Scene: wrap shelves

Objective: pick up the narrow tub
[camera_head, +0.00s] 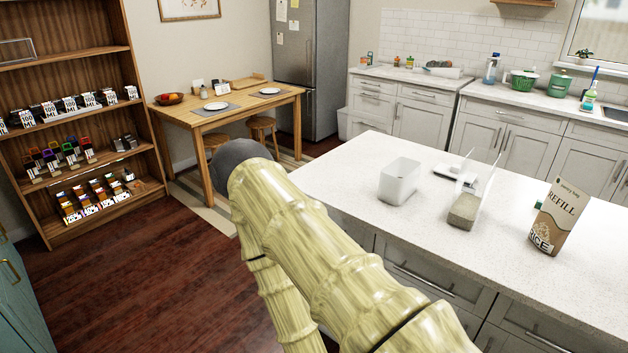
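A narrow clear tub (465,211) stands on the white island counter, with a greyish-brown layer low in it. Its see-through upper walls are hard to make out. A wider whitish, empty-looking tub (399,182) stands upright to its left, apart from it. My arm crosses the lower middle of the view in pale yellow, bamboo-like links, with a dark grey rounded part at its upper end. My gripper is not in view, so whether it holds anything cannot be seen.
A rice refill bag (556,217) stands right of the narrow tub on the island counter (350,165). A flat white item (456,170) lies behind the tubs. A wooden table (222,115) and stocked shelves (85,130) are at left. The dark wood floor (140,285) is clear.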

